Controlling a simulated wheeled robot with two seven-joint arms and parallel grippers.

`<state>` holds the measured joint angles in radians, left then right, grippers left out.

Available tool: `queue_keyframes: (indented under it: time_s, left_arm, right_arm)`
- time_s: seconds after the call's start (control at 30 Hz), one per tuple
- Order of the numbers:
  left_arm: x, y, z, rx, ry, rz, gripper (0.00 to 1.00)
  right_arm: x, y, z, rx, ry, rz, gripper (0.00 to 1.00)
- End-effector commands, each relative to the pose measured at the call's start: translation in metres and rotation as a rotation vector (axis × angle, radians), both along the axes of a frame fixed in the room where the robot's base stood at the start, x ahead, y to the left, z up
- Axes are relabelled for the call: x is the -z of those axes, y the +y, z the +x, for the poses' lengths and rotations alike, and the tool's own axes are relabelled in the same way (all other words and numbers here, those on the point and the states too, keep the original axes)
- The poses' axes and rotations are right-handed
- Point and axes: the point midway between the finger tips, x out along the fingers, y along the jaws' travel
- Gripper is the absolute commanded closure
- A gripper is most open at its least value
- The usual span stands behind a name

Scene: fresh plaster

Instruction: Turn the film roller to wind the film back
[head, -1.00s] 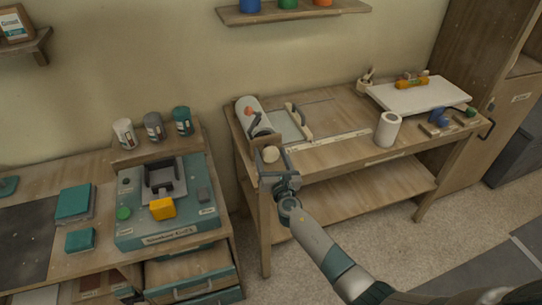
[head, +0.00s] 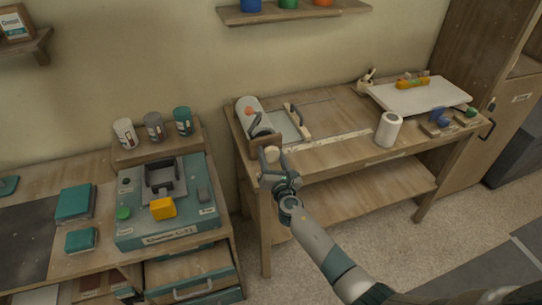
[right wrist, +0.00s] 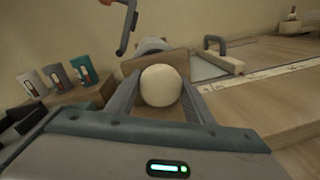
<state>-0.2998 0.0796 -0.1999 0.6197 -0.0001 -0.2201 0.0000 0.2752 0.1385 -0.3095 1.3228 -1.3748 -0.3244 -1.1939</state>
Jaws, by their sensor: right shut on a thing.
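The film roller (head: 246,112) is a pale roll at the left end of the wooden bench, with a dark crank and a wooden end plate. A round cream knob (head: 271,154) sticks out at its near end. My right gripper (head: 272,165) is at this knob. In the right wrist view the knob (right wrist: 161,86) sits between the two fingers of my right gripper (right wrist: 160,100), which is shut on it. The film (head: 288,124) lies as a pale sheet on the bench beside the roller. My left gripper is not in view.
A bar with a dark handle (head: 297,121) lies across the film.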

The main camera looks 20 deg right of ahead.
Motion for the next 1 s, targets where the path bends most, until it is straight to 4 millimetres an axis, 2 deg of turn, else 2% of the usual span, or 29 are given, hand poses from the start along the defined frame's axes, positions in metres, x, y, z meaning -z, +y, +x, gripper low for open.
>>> queue_keyframes:
  time_s: [1.0]
  left_arm:
    - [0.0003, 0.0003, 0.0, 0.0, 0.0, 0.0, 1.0]
  right_arm:
    - [0.0023, -0.0023, -0.0008, 0.004, 0.034, 0.937, 0.75]
